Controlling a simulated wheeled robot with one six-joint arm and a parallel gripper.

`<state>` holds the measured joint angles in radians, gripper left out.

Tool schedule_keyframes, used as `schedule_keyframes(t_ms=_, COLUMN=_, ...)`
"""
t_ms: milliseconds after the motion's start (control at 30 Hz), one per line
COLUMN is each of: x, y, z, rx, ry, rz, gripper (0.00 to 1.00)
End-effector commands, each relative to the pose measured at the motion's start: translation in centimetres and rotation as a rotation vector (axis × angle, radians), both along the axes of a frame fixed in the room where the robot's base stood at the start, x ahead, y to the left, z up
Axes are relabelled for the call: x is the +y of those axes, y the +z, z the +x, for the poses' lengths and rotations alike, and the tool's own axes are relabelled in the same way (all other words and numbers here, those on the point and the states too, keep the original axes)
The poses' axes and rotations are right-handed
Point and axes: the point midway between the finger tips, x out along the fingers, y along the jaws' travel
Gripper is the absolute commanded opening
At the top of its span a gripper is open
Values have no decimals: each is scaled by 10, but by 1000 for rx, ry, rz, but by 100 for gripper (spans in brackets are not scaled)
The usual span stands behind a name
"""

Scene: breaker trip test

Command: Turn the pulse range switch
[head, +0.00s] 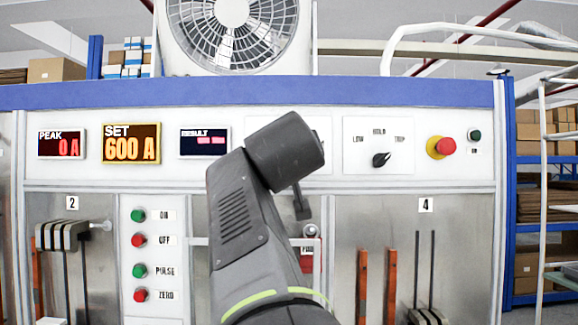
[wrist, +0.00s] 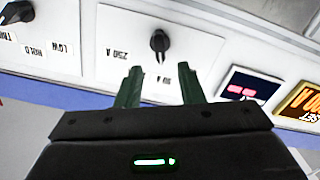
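The pulse range switch (wrist: 159,42) is a small black rotary knob on a white plate in the wrist view, which looks upside down. A "250 A" label (wrist: 117,52) is beside it, and another label ending in "A" is partly hidden by a finger. My gripper (wrist: 160,78) is open and empty. Its two dark green fingers point at the panel, with the knob just beyond and between the tips in the picture; contact is not visible. In the head view my arm covers most of this switch's plate (head: 322,128), and the knob and gripper are hidden.
A similar LOW/HOLD/TRIP knob (head: 380,159) sits on the plate to the right, beside a red emergency button (head: 446,147). PEAK (head: 61,144), SET (head: 131,143) and RESULT (head: 205,142) displays are to the left; SET reads 600 A. Several red and green buttons (head: 139,240) sit below.

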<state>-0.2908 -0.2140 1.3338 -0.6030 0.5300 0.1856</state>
Motion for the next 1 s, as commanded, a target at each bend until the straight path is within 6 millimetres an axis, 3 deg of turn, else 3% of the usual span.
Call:
schedule_keyframes(t_ms=200, x=0, y=-3, z=-47, rx=-3, ry=4, rz=2, gripper=35)
schedule_keyframes(t_ms=400, x=0, y=-1, z=-66, rx=-1, ry=3, rz=1, gripper=35)
schedule_keyframes(t_ms=833, x=0, y=0, z=-69, rx=0, ry=0, rz=1, gripper=35)
schedule_keyframes(t_ms=1000, x=0, y=1, z=-59, rx=2, ry=-2, rz=0, gripper=35)
